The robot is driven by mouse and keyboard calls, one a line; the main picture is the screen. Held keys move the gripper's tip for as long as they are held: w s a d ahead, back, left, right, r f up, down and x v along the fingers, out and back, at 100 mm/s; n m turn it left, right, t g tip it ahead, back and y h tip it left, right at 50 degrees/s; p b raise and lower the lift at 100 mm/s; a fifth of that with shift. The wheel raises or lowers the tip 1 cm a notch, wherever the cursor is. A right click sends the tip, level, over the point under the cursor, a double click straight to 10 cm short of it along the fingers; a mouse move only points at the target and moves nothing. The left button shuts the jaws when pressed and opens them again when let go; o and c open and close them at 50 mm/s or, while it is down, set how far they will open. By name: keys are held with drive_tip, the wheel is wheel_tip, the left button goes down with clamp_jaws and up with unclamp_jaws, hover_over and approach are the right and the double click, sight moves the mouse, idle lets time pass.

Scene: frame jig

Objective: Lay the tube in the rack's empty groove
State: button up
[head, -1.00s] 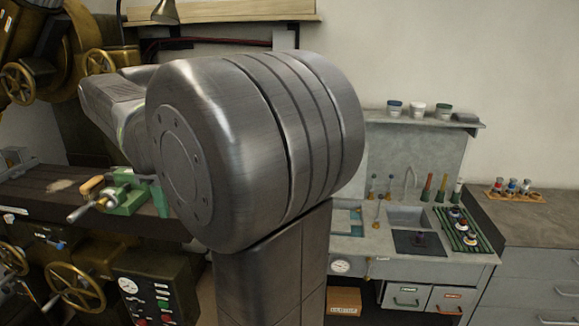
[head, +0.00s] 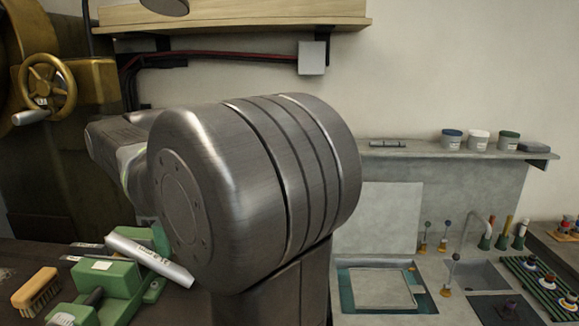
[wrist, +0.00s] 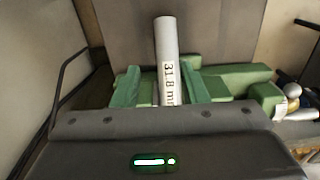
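A pale grey-white tube (head: 148,258) with dark print lies tilted over a green vise (head: 105,285) at the lower left of the head view. In the wrist view the tube (wrist: 166,45), printed "31.8 mm", points away between my two green fingers. My gripper (wrist: 160,74) looks open, with a gap on each side of the tube. The tube's near end is hidden by the gripper body. I cannot make out the rack's empty groove; a green slatted rack (head: 520,268) at the right holds small capped bottles.
A brush (head: 36,291) lies left of the vise. A brass handwheel (head: 47,85) stands behind. A shelf (head: 420,149) with jars, a blue-edged tray (head: 348,300) and a sink (head: 478,274) are at the right. My large arm joint blocks the middle.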

drive_tip(key=shift+w+a+f, duration=0.1)
drive_tip(key=shift+a+f, duration=0.05)
drive_tip(key=shift+f, duration=0.35)
drive_tip(key=shift+a+f, duration=0.15)
drive_tip(key=shift+f, duration=0.35)
drive_tip(key=shift+s+d, duration=0.1)
drive_tip(key=shift+s, duration=0.25)
drive_tip(key=shift+w, duration=0.1)
drive_tip(key=shift+d, duration=0.25)
drive_tip(key=shift+s+d+b, duration=0.3)
drive_tip(key=shift+s+d, duration=0.1)
drive_tip(key=shift+d, duration=0.45)
clamp_jaws()
unclamp_jaws()
